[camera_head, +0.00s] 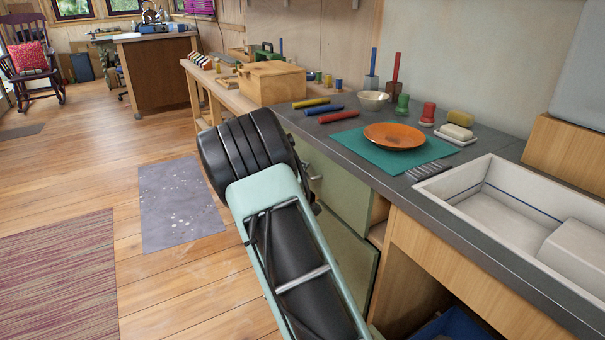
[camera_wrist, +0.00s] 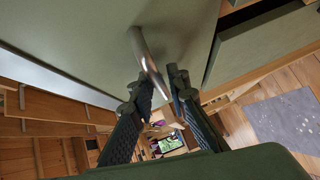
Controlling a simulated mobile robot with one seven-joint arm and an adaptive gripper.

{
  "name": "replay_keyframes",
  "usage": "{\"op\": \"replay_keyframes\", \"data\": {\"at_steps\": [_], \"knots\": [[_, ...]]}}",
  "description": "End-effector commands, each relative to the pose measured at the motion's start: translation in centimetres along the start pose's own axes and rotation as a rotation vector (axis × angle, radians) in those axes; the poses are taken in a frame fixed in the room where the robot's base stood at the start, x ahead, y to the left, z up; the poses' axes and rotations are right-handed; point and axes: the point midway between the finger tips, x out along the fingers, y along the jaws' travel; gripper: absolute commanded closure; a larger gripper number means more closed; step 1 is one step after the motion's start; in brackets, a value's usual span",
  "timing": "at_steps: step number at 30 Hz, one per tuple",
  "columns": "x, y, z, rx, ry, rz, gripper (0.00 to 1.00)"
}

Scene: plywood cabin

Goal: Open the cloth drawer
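Green drawer fronts (camera_head: 338,190) sit under the dark counter in the head view, partly hidden behind my arm. Nothing visible marks which one is the cloth drawer. In the wrist view a curved metal handle (camera_wrist: 146,55) stands out from a large green front (camera_wrist: 80,35). My gripper (camera_wrist: 158,82) is open, with its dark fingers on either side of the handle's end. I cannot tell whether either finger touches it. In the head view my arm hides most of the gripper. A second green front (camera_wrist: 265,45) with a dark gap above it shows at the wrist view's upper right.
The counter (camera_head: 345,155) holds an orange plate (camera_head: 395,136) on a teal mat (camera_head: 365,155), coloured rolls, a bowl (camera_head: 373,100) and a soap dish. A white sink (camera_head: 490,195) is at right. A wooden bench (camera_head: 215,95) stands beyond.

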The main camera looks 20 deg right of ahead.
Motion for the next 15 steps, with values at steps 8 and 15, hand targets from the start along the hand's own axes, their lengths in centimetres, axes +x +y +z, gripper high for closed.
{"op": "replay_keyframes", "data": {"at_steps": [8, 15], "knots": [[-0.04, 0.00, -0.02, 0.000, 0.000, 0.000, 1.00], [-0.05, 0.00, -0.02, 0.000, 0.000, 0.000, 1.00]]}}
